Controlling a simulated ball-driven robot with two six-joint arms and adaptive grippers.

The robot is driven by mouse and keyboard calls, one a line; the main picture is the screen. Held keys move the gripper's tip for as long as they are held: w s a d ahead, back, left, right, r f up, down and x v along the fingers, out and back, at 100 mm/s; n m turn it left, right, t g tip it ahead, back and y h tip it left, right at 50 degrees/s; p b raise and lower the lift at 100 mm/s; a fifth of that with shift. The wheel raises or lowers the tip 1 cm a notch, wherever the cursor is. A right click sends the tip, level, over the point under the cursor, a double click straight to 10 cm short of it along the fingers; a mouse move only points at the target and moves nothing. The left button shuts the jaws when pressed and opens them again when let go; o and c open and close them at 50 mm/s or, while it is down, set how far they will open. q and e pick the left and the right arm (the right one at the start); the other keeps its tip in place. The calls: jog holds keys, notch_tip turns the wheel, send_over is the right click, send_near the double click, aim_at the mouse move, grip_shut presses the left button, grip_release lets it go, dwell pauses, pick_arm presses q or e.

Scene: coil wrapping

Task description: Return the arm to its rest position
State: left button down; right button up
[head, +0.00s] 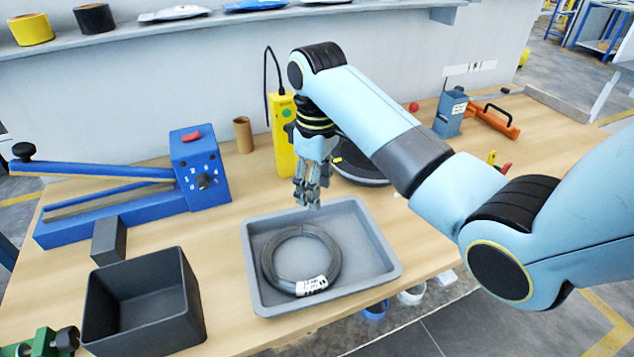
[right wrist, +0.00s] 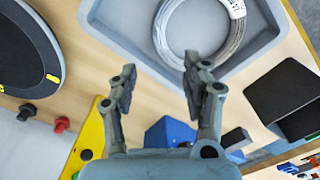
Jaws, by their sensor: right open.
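My right arm reaches in from the right in the head view, with its right gripper (head: 308,190) pointing down above the back edge of the grey tray. In the right wrist view the two fingers of the right gripper (right wrist: 160,85) stand apart with nothing between them. A dark coil (head: 268,262) with a white label (head: 311,285) lies in the grey tray (head: 385,272). The coil (right wrist: 160,40) and tray (right wrist: 120,35) also show beyond the fingertips in the right wrist view. My left gripper is not in view.
A blue sealer (head: 203,170) and an open dark bin (head: 145,305) stand left of the tray. A yellow pendant (head: 282,150) and a dark round turntable (head: 355,170) are close behind the gripper. A blue-grey holder (head: 450,113) and an orange tool (head: 493,120) stand at back right.

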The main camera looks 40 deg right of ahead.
jog(key=shift+r, duration=0.3)
